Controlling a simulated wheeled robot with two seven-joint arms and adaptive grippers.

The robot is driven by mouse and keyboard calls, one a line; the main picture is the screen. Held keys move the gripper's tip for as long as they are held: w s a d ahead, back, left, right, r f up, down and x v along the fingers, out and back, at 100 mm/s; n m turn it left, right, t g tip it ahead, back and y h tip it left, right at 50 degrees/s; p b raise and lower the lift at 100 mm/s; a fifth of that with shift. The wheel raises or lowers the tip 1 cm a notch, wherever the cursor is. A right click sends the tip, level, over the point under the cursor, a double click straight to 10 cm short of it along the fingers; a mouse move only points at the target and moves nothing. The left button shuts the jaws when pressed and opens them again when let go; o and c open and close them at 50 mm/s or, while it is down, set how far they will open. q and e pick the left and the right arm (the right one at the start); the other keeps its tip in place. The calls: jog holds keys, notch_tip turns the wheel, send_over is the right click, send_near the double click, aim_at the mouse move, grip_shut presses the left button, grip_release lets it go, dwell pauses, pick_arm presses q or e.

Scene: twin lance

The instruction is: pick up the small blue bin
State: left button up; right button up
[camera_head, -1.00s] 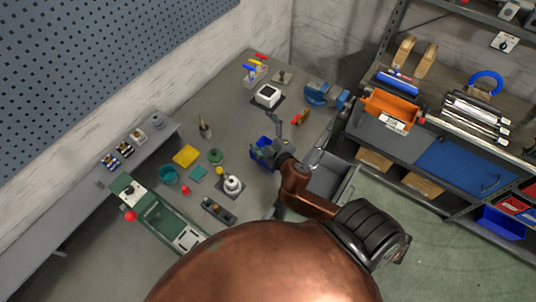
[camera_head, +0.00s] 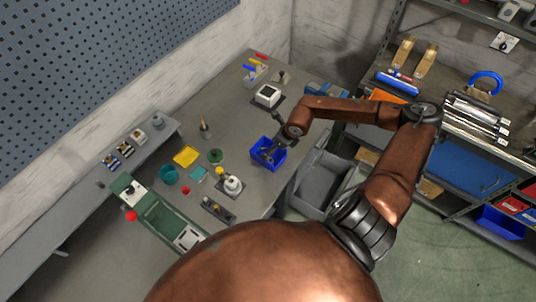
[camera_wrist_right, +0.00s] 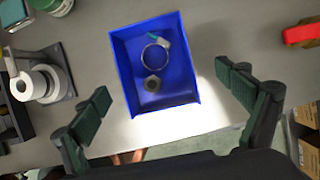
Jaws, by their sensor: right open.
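The small blue bin (camera_head: 257,158) sits on the grey workbench in the head view. In the right wrist view the bin (camera_wrist_right: 125,70) lies open side up, with a ring, a dark nut-like part and a small teal-and-white item inside. My right gripper (camera_wrist_right: 168,98) is open, its two dark fingers apart on either side of the bin's near end; no contact shows. In the head view my right gripper (camera_head: 278,148) is over the bin's right side and hides part of it. My left gripper is not in view.
A white round part on a dark plate (camera_head: 231,185) stands close to the bin, with a yellow tray (camera_head: 186,156) and teal cup (camera_head: 168,175) further left. A grey tub (camera_head: 322,180) is beside the bench's right edge. A red item (camera_wrist_right: 302,34) lies right of the bin.

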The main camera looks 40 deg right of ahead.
jog(key=x, duration=0.4)
jog(key=p+x, duration=0.1)
jog(key=x, duration=0.1)
jog(key=shift+w+a+f, duration=0.2)
jog(key=shift+a+f, duration=0.1)
jog(key=shift+a, duration=0.05)
jog(key=shift+c, duration=0.5)
jog(key=c, duration=1.2)
jog(key=shift+r, duration=0.1)
